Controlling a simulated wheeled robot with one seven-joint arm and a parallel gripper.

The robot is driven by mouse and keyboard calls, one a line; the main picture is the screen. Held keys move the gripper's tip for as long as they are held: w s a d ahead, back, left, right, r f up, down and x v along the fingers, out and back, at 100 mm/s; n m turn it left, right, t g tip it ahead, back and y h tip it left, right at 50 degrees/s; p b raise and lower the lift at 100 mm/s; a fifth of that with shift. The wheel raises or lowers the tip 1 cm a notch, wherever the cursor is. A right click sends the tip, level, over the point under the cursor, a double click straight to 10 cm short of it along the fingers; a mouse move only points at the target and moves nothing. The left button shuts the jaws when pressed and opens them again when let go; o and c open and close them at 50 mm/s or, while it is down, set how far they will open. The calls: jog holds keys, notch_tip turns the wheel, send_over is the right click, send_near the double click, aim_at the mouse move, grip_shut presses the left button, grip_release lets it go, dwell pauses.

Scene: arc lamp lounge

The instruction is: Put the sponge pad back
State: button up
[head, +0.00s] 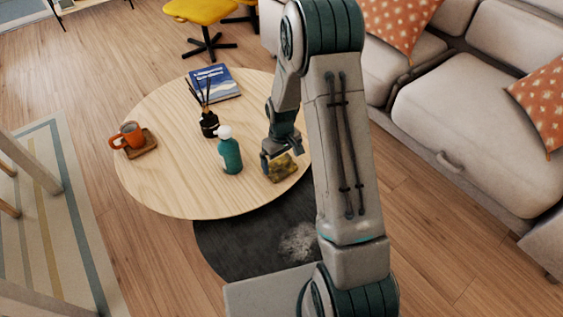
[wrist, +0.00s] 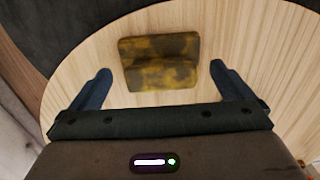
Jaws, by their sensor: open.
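A mottled yellow-brown block, which I take for the sponge pad (head: 283,171), lies on the round wooden table (head: 180,192) near its right edge. My gripper (head: 281,154) is just above the pad and open. In the wrist view its two fingers (wrist: 160,72) stand wide apart, one to each side of the pad, with visible gaps and no contact. I cannot tell the exact height between fingertips and pad.
A teal bottle (head: 230,155) with a white top stands left of my gripper. A dark reed diffuser (head: 209,124) and a blue book (head: 213,83) are farther back. The table's front left is clear.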

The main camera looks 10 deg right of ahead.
aim_at(282, 161)
jog(key=s+r+m+p, duration=0.1)
jog(key=s+r, duration=0.3)
jog(key=r, duration=0.6)
jog(key=s+r+m+p, duration=0.1)
jog(key=s+r, duration=0.4)
jog(key=r, duration=0.5)
jog(key=s+r+m+t, duration=0.1)
jog(key=s+r, duration=0.5)
jog(key=s, duration=0.7)
jog(key=shift+s+r+m, duration=0.2)
jog(key=shift+s+m, duration=0.05)
jog(key=shift+m, duration=0.45)
jog(key=shift+d, duration=0.1)
